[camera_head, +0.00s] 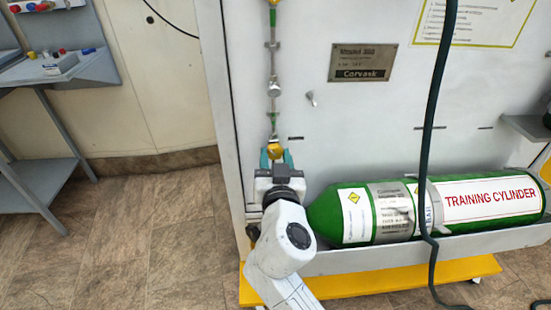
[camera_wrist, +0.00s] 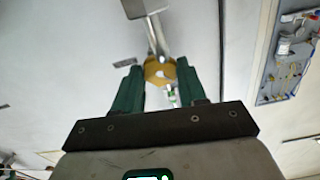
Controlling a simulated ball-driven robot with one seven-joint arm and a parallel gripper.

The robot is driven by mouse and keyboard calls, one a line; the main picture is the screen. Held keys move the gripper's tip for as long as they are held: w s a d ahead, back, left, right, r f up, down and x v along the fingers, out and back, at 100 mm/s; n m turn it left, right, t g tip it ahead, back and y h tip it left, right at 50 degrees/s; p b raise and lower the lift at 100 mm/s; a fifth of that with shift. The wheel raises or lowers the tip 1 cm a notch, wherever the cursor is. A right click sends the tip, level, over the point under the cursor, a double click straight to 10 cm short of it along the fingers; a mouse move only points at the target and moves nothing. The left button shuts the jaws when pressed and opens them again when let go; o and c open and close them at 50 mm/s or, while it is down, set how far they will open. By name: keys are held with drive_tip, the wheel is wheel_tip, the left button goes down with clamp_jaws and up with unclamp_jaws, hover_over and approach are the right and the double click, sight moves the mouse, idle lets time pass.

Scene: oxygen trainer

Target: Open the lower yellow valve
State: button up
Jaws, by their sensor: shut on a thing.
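The lower yellow valve (camera_head: 275,149) sits low on the vertical pipe line on the grey panel. In the wrist view the round yellow valve (camera_wrist: 153,70) shows between my two green fingertips. My gripper (camera_head: 274,157) reaches up to it from below and is shut on it; in the wrist view the gripper (camera_wrist: 158,73) has one finger on each side of the yellow body. The fingers hide part of the valve's sides, and I cannot tell how far it is turned.
A green training cylinder (camera_head: 465,203) lies in a rack to the right of my arm. A dark hose (camera_head: 436,110) hangs in front of the panel. A grey side table (camera_head: 58,72) stands at the left, with clear floor between.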

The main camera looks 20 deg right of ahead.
drive_tip(key=shift+c, duration=1.3)
drive_tip(key=shift+n+p, duration=0.5)
drive_tip(key=shift+n, duration=2.6)
drive_tip(key=o, duration=1.1)
drive_tip(key=shift+c, duration=0.2)
drive_tip(key=v, duration=1)
drive_tip(key=shift+s+a+p, duration=0.15)
drive_tip(key=shift+s+p, duration=0.25)
